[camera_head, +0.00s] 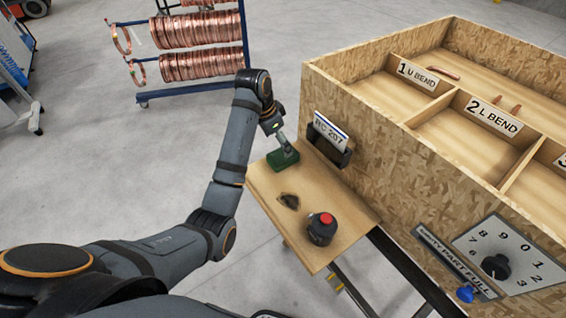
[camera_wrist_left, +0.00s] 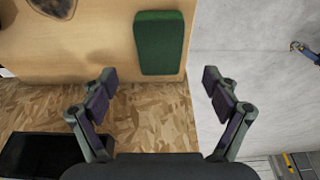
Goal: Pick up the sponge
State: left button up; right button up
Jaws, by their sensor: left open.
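The green sponge (camera_head: 283,159) lies on the small wooden side table (camera_head: 262,188), near its far left corner. It shows whole in the left wrist view (camera_wrist_left: 160,42), a dark green block with rounded corners. My left gripper (camera_head: 283,144) is at the sponge in the head view. In the left wrist view my left gripper (camera_wrist_left: 158,80) is open, its two fingers wide apart. The sponge lies ahead of and between the lines of the fingers, and nothing is held. How high the fingertips are above the table I cannot tell. My right gripper is not in view.
A red-topped dark round object (camera_head: 322,228) and a small dark patch (camera_head: 289,201) are on the side table. A large chipboard bin (camera_head: 385,130) with labelled compartments stands right beside it. A black card holder (camera_head: 328,150) juts from its wall. Copper coils (camera_head: 202,65) hang behind.

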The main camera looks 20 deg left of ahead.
aim_at(282, 155)
pick_arm(q)
jog(key=shift+w+d+f, duration=0.15)
jog(key=shift+w+f, duration=0.1)
jog(key=shift+f, duration=0.4)
jog(key=shift+w+f, duration=0.1)
jog(key=x, duration=0.1)
jog(key=p+x, duration=0.1)
jog(key=x, duration=0.2)
jog(key=shift+s+f+p, duration=0.2)
jog(key=shift+s+p, duration=0.15)
jog(key=shift+p, duration=0.05)
jog(key=shift+w+f, duration=0.2)
jog(key=shift+f, duration=0.2)
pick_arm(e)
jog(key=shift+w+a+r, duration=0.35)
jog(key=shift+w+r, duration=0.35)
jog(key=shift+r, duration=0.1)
pick_arm(q)
jog(key=shift+s, duration=0.1)
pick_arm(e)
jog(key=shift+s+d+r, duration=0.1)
pick_arm(q)
jog(key=shift+f+p, duration=0.2)
jog(key=shift+p, duration=0.25)
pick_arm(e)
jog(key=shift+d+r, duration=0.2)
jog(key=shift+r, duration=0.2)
